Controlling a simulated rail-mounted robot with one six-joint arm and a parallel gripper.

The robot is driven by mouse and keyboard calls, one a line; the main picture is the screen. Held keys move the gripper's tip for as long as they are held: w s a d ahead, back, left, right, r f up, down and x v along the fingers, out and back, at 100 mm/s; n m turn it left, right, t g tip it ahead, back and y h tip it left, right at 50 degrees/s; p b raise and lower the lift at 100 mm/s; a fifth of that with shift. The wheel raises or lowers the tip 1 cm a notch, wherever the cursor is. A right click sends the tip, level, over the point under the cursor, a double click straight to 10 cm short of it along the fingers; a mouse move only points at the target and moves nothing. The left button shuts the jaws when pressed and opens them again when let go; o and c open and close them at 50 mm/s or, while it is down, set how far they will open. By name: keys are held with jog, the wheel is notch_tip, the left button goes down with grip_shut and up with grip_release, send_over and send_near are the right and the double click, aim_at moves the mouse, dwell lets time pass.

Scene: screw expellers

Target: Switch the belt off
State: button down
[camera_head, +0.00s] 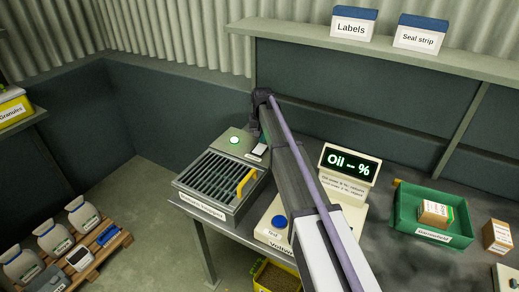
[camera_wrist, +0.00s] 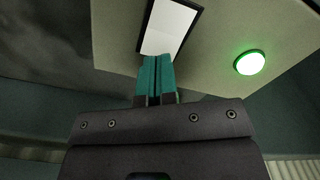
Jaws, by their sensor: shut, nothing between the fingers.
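A beige control box (camera_head: 222,140) stands behind the slatted unit. On it are a round green lamp or button (camera_head: 234,140), lit, and a white plate in a black frame (camera_head: 259,149), possibly a rocker switch. In the wrist view the lit green round (camera_wrist: 250,62) is at the right and the framed white plate (camera_wrist: 168,30) is at the top middle. My gripper (camera_wrist: 156,60) is shut and empty, its teal fingertips overlapping the plate's lower edge; I cannot tell whether they touch it. In the head view my arm hides most of the gripper.
A slatted grey unit (camera_head: 190,192) with a yellow handle (camera_head: 246,183) is in front of the box. Right of my arm are an "Oil -- %" display (camera_head: 347,164) and a green tray (camera_head: 405,220) holding a carton. A blue button (camera_head: 280,221) is beside my arm.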

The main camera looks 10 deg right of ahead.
aim_at(262, 146)
jog(key=shift+f+b, duration=1.35)
dwell(0.7)
jog(key=shift+r, duration=0.15)
notch_tip(262, 146, up, 7)
jog(key=p, duration=0.7)
jog(key=s+n, duration=0.1)
jog(key=s, duration=3.6)
jog(key=shift+s+n, duration=0.2)
jog(key=shift+n, duration=0.2)
